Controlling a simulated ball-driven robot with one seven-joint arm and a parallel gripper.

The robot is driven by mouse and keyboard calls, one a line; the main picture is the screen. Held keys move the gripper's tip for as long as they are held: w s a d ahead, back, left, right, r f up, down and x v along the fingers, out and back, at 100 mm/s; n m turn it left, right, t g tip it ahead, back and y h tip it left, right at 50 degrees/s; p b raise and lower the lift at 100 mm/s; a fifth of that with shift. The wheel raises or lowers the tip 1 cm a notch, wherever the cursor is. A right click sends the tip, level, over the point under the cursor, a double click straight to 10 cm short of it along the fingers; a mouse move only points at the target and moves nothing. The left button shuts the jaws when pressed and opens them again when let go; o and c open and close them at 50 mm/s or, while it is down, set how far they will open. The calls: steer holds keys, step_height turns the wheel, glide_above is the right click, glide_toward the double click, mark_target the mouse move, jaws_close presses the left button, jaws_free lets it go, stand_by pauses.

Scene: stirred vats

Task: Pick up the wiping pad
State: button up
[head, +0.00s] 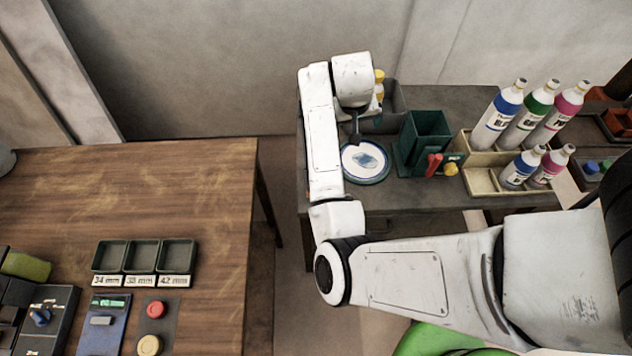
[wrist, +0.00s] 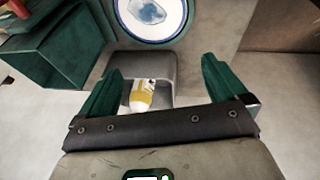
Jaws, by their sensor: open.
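My gripper (wrist: 162,68) is open and empty, with its two green fingers spread in the wrist view. In the head view my gripper (head: 356,136) hangs over the grey side table, by a round blue-rimmed white dish (head: 350,165). A flat blue-grey patch (head: 368,160) lies in the dish; it may be the wiping pad, but I cannot tell for sure. The patch also shows at the top of the wrist view (wrist: 147,11), beyond the fingertips. A yellow and white bottle (wrist: 141,96) in a grey bin (wrist: 150,66) shows between the fingers.
A dark green box (head: 427,130) stands right of the dish, with a red-handled item (head: 433,166) beside it. Several labelled bottles (head: 540,103) stand in racks farther right. The wooden table (head: 180,215) at left carries small trays (head: 144,256), and an olive-green object (head: 26,265) lies at its edge.

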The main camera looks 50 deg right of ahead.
steer(key=w+a+f+y, duration=0.1)
steer(key=a+f, duration=0.2)
steer(key=w+a+f+y, duration=0.1)
steer(key=w+a+f, duration=0.1)
steer(key=a+f, duration=0.1)
steer(key=w+a+f+m+y, duration=0.1)
steer(key=w+a+f, duration=0.1)
steer(key=a+f, duration=0.2)
steer(key=shift+f+g+y, duration=0.3)
steer(key=shift+f+y, duration=0.05)
steer(key=shift+y, duration=0.05)
steer(key=f, duration=0.2)
steer(key=s+f, duration=0.1)
steer(key=f, duration=0.1)
steer(key=shift+a+f+p, duration=0.2)
steer(key=shift+f+p, duration=0.05)
steer(key=shift+p, duration=0.1)
steer(key=shift+w+f, duration=0.1)
steer(key=shift+f, duration=0.6)
steer(key=c, duration=1.1)
steer(key=shift+r, duration=0.15)
